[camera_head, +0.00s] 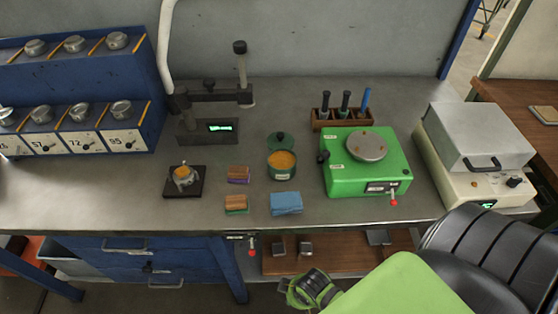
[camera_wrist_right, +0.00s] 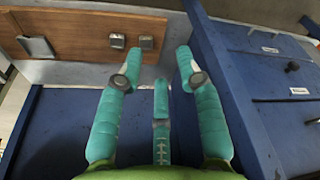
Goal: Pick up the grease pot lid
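The grease pot lid (camera_head: 281,142) is a dark green disc with a small knob. It lies on the bench just behind the open grease pot (camera_head: 282,168), which is dark green and filled with orange grease. My right arm comes in at the lower right of the head view, with its wrist end in front of and below the bench edge, well short of the lid. In the right wrist view, the teal fingers of my right gripper (camera_wrist_right: 159,60) are spread apart with nothing between them. My left gripper is not in view.
Blue drawers (camera_head: 150,262) and a wooden shelf (camera_head: 335,265) are below the bench.

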